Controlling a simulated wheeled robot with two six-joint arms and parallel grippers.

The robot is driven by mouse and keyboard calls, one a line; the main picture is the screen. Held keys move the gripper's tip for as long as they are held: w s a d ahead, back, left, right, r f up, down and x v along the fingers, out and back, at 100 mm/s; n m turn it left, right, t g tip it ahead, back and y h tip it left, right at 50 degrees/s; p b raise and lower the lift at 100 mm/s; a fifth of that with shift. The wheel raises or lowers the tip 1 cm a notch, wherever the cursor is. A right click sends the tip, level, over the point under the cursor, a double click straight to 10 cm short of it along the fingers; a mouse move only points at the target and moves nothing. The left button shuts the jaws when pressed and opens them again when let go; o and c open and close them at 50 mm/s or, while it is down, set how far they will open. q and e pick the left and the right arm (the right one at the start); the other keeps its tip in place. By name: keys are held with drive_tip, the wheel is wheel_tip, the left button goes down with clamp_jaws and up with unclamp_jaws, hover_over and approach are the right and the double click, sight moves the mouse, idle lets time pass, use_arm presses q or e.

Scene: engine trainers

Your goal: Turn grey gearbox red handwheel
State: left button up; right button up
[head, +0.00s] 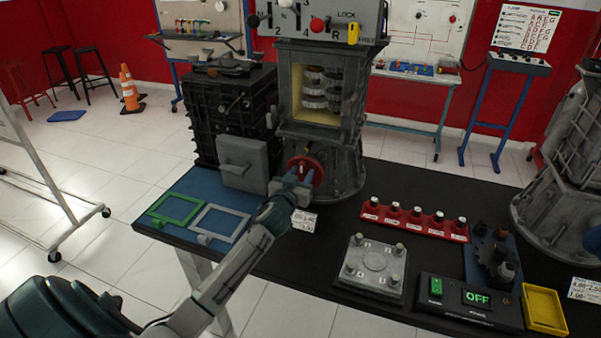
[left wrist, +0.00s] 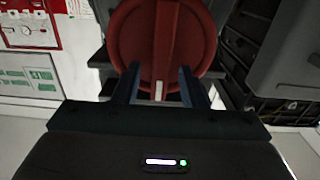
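The red handwheel (head: 306,168) sits on the lower front of the grey gearbox (head: 326,135), which stands on the dark bench. My left gripper (head: 294,181) is right in front of the handwheel. In the left wrist view the handwheel (left wrist: 163,45) is a red disc with a raised bar across it and a white mark at one end. The two fingers of the left gripper (left wrist: 159,85) are apart, one on each side of the bar's lower end. I cannot tell whether they touch it. My right gripper is in neither view.
A grey square plate (head: 242,162) stands left of the handwheel, beside a black engine block (head: 228,110). Green (head: 176,208) and grey (head: 220,222) frames lie on the blue mat. A red rack (head: 415,220), a bolted plate (head: 372,266) and an "OFF" box (head: 470,303) lie to the right.

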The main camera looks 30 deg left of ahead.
use_arm(q)
clamp_jaws()
idle(0.4)
drive_tip(key=m, duration=0.2)
drive_tip(key=m+p, duration=0.1)
drive_tip(key=shift+w+d+m, duration=0.15)
drive_tip(key=shift+d+m, duration=0.2)
drive_tip(key=shift+m, duration=0.05)
drive_tip(key=f+m+p, duration=0.1)
drive_tip(key=m, duration=0.4)
drive_tip(key=d+m+p, duration=0.1)
drive_tip(key=m, duration=0.5)
drive_tip(key=f+m+p, duration=0.1)
drive_tip(key=m, duration=0.4)
drive_tip(key=shift+w+d+f+m+p, duration=0.1)
drive_tip(key=shift+d+f+m+p, duration=0.05)
drive_tip(key=shift+f+m+p, duration=0.2)
